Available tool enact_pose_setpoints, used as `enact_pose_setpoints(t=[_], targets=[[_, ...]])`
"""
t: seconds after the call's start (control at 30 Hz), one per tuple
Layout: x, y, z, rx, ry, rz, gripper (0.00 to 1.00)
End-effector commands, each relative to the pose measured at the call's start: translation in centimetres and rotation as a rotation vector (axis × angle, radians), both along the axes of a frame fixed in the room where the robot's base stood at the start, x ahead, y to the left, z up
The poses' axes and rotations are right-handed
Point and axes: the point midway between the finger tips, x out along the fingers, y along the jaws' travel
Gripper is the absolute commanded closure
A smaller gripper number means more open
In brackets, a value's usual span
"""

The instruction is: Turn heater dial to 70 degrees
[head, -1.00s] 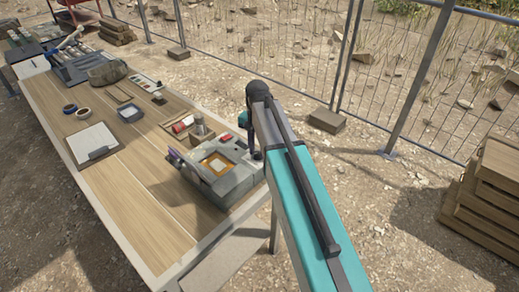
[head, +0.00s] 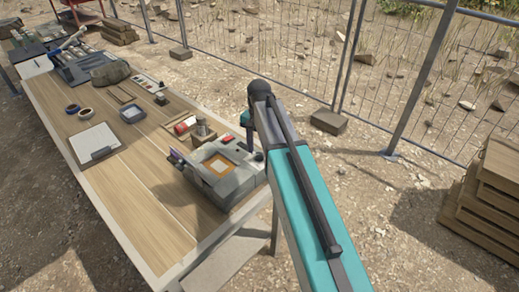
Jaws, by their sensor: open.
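A grey boxy device (head: 232,186) sits at the near right end of the wooden table, with an orange-framed square plate on its top and a small red part (head: 227,139) at its back. It may be the heater; no dial or degree marks can be made out on it. My teal and black arm reaches up from the bottom right and passes close by the device's right side. The far end of the arm folds down behind itself by the device's back right corner.
A wire fence runs behind. Stacked wooden crates (head: 490,200) stand at right. The table's near left part is clear.

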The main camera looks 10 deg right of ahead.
Motion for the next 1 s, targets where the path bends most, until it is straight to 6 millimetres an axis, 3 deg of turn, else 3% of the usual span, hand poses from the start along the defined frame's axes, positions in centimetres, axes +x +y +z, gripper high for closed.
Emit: enact_pose_setpoints(t=[1.0], targets=[[0.1,0.0,11.5,0.0,-0.002,0.0,0.55]])
